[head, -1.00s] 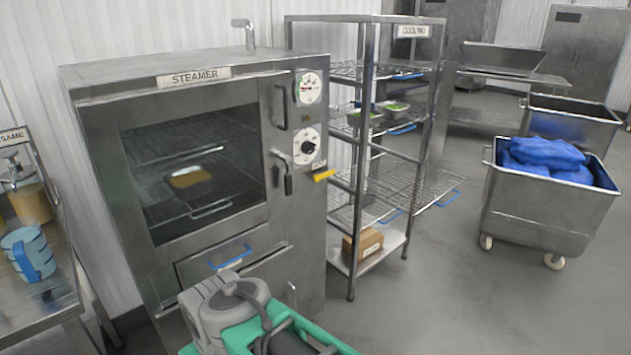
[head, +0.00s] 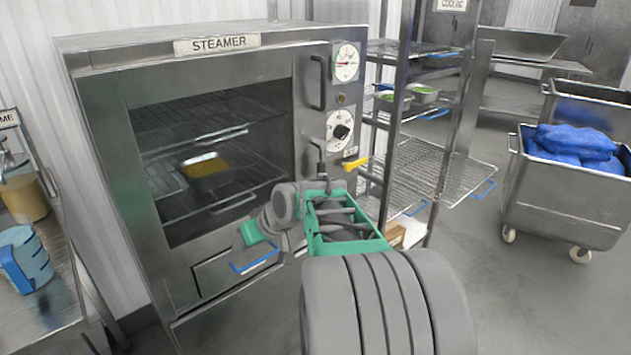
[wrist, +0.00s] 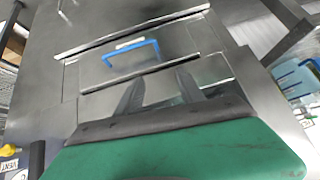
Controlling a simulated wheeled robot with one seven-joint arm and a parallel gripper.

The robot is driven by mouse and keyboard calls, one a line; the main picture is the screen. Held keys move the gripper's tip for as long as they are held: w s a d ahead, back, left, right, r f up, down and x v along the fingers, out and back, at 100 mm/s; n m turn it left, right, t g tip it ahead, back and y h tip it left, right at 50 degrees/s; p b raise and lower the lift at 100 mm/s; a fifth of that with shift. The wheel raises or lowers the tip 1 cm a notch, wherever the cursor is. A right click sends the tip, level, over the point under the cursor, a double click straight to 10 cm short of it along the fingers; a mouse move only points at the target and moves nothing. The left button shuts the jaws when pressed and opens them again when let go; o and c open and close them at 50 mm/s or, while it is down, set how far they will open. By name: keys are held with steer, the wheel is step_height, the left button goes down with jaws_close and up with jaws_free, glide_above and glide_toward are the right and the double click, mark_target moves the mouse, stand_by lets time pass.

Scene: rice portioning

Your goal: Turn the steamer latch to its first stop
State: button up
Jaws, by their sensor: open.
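The steamer (head: 190,290) stands in front of me with its windowed door closed. The latch (head: 318,150) is at the right side of the door, below the upper door handle. In the head view its top shows and my arm hides its lower part. A dark bar (wrist: 37,158) at the lower left of the wrist view may be the latch handle. My gripper (wrist: 160,90) is open and empty, its two fingers apart in front of the drawer with the blue handle (wrist: 131,52). In the head view my gripper (head: 240,242) is below and left of the latch, apart from it.
A yellow vent lever (head: 354,163) sticks out right of the latch, under the dials (head: 341,130). A wire cooling rack (head: 440,165) stands close on the right. A table with a blue jug (head: 25,262) is at the left. Open floor lies at the right.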

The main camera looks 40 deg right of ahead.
steer(key=w+d+f+m+t+b, duration=0.1)
steer(key=w+d+f+t+b, duration=0.15)
steer(key=d, duration=0.95)
steer(key=n+t+h+b, duration=0.1)
steer(key=t+b, duration=0.1)
steer(key=t, duration=0.5)
glide_toward(323, 169)
steer(key=w+f, duration=0.1)
steer(key=w, duration=0.2)
steer(key=shift+t, duration=0.25)
steer(key=w, duration=0.3)
steer(key=w+p, duration=0.1)
steer(key=w, duration=0.3)
steer(key=shift+a+r, duration=0.1)
steer(key=shift+r, duration=0.15)
steer(key=shift+w, duration=0.4)
jaws_close()
